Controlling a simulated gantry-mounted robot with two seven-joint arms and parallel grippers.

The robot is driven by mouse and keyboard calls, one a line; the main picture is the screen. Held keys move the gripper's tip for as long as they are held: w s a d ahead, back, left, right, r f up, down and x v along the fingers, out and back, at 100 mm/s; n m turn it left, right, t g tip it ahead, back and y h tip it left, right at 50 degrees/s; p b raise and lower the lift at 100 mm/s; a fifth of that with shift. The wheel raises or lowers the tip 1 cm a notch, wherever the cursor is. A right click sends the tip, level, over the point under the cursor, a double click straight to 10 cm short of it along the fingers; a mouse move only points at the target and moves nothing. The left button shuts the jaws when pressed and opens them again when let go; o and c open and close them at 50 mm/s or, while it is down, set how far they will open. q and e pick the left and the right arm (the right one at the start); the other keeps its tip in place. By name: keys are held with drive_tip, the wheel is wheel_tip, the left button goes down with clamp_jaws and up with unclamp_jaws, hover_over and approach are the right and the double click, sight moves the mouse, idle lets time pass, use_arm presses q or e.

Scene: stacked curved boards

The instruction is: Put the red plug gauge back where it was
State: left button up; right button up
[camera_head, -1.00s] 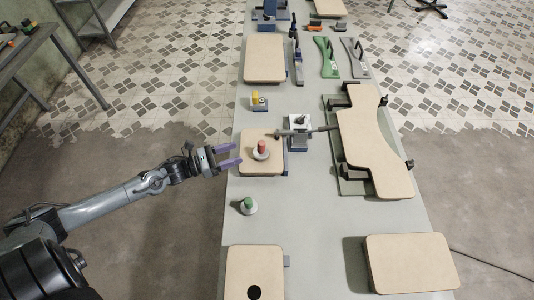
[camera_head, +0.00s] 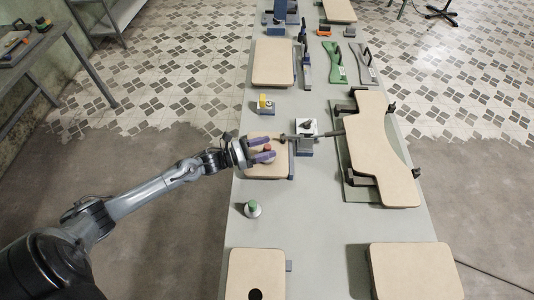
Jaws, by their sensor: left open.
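The red plug gauge (camera_head: 267,149) stands on a square tan board (camera_head: 281,165) at the left edge of the long table. Only part of it shows, because my left gripper is around it. My left gripper (camera_head: 266,150) comes in from the left with its purple fingers open, one on the far side and one on the near side of the gauge. I cannot tell whether the fingers touch it. A green plug gauge (camera_head: 252,208) stands on a pale round base nearer on the table. My right gripper is not in view.
A small device with a grey rod (camera_head: 306,129) stands right of the gauge board. A yellow block (camera_head: 264,103) stands beyond. A large curved board in black clamps (camera_head: 374,148) lies to the right. More tan boards (camera_head: 257,272) lie nearer. Table space between is clear.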

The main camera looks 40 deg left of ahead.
use_arm(q)
drive_tip(key=shift+w+d, duration=0.25)
drive_tip(key=shift+w, duration=0.1)
clamp_jaws()
drive_tip(key=shift+r, duration=0.1)
